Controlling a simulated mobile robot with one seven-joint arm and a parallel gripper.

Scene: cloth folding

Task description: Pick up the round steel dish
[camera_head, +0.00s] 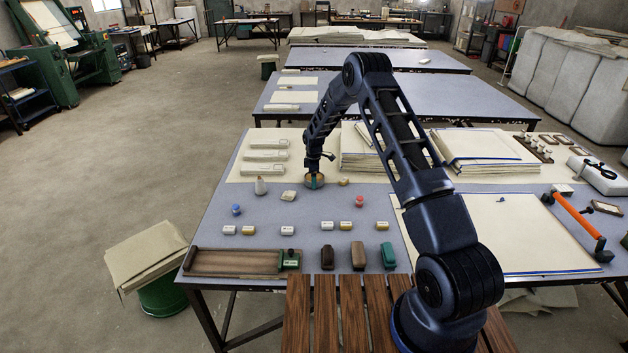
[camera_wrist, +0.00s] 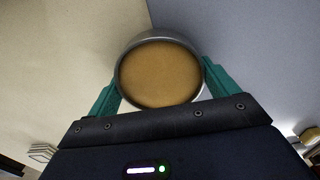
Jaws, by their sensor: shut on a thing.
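The round steel dish (camera_wrist: 162,42) fills the top middle of the wrist view, with a grey metal rim and a tan-brown inside. My gripper (camera_wrist: 160,90) has its two teal fingers on opposite sides of the dish, shut on it. In the head view the dish (camera_head: 314,176) is small, at the tip of my gripper (camera_head: 315,182), near the border between the cream sheet and the blue-grey tabletop. I cannot tell whether the dish touches the table.
Stacked cloths (camera_head: 370,150) lie right of the dish. Spools and small blocks sit in front. A wooden tray (camera_head: 230,262) lies at the front left. An orange-handled tool (camera_head: 573,216) lies right.

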